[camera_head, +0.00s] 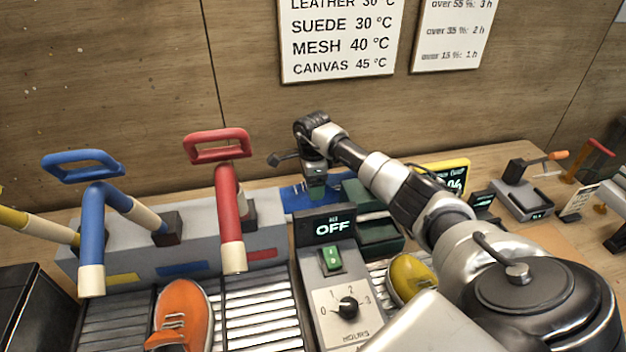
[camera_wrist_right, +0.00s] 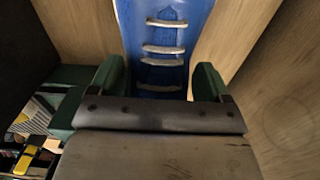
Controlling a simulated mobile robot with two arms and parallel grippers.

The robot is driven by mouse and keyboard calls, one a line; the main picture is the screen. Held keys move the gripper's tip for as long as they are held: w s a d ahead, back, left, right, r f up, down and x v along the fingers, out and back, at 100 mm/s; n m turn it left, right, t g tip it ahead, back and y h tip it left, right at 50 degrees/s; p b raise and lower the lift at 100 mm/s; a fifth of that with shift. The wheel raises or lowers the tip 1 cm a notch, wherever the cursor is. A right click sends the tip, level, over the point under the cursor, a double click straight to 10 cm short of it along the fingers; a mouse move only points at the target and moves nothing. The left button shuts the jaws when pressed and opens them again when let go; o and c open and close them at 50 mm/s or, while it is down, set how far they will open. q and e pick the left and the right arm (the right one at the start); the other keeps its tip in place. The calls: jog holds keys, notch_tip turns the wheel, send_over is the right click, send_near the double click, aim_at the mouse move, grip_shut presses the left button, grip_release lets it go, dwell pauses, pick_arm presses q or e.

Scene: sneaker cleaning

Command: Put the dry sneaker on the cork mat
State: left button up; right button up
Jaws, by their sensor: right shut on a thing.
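A blue sneaker (camera_wrist_right: 163,30) with pale laces lies between the two green fingers of my right gripper (camera_wrist_right: 155,80) in the right wrist view. The gripper is shut on it. In the head view my right gripper (camera_head: 316,182) is at the back of the bench, behind the OFF panel, with part of the blue sneaker (camera_head: 297,200) beside it. An orange sneaker (camera_head: 182,315) and a yellow sneaker (camera_head: 408,277) sit on slatted racks. I cannot make out the cork mat with certainty. My left gripper is not in view.
A grey dryer (camera_head: 215,247) with upright blue (camera_head: 93,235) and red (camera_head: 231,215) tubes stands at left. A control panel (camera_head: 345,295) reads OFF. A small scale-like device (camera_head: 522,198) and a red-handled stand (camera_head: 590,160) are at right. Bare wood lies at the back right.

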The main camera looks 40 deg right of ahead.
jog(key=o, duration=1.4)
jog(key=shift+f, duration=0.1)
